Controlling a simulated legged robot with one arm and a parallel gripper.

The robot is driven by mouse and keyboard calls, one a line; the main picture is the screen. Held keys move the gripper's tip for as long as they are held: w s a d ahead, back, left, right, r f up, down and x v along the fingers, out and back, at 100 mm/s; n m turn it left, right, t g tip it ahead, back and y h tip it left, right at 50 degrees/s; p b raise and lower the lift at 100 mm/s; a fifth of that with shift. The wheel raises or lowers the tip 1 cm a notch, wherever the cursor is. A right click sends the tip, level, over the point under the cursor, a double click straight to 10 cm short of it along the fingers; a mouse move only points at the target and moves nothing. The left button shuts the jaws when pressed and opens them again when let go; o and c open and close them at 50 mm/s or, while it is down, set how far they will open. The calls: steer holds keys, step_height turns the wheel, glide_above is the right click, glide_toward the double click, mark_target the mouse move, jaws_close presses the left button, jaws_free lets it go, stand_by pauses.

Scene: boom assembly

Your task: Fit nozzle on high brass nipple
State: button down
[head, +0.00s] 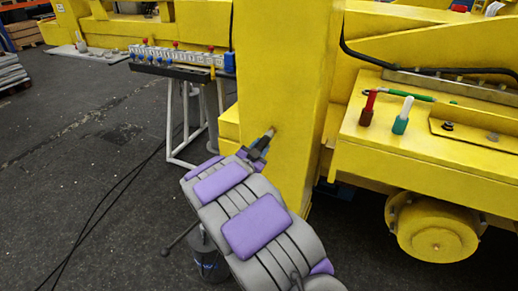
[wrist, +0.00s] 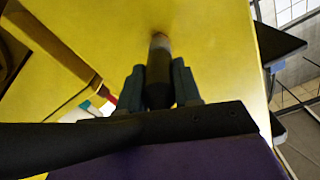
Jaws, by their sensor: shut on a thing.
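My gripper (head: 261,144) is at the yellow upright post (head: 278,75) in the middle of the head view. In the wrist view my gripper (wrist: 159,74) is shut on a dark cylindrical nozzle (wrist: 158,88), one finger on each side. The nozzle points away from me at the yellow face. A small brownish, brass-coloured spot, likely the high brass nipple (wrist: 160,36), shows at the nozzle's far end; it also shows in the head view (head: 273,128). The nozzle end and this spot look in line and very close. I cannot tell whether the nozzle is around the nipple or only touching it.
A red handle (head: 368,108) and a white-and-green one (head: 402,116) stand on the yellow ledge at right. A bench with a row of fittings (head: 180,57) stands behind left. Cables lie on the dark floor (head: 85,150), which is mostly open at left.

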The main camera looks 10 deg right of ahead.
steer(key=shift+p+x, duration=0.5)
steer(key=shift+x, duration=0.55)
stand_by(1.4)
steer(key=c, duration=0.7)
jaws_free()
steer(key=shift+w, duration=0.1)
steer(key=shift+a, duration=0.1)
steer(key=p+v, duration=0.2)
steer(key=v, duration=1.5)
steer(key=shift+a, duration=0.15)
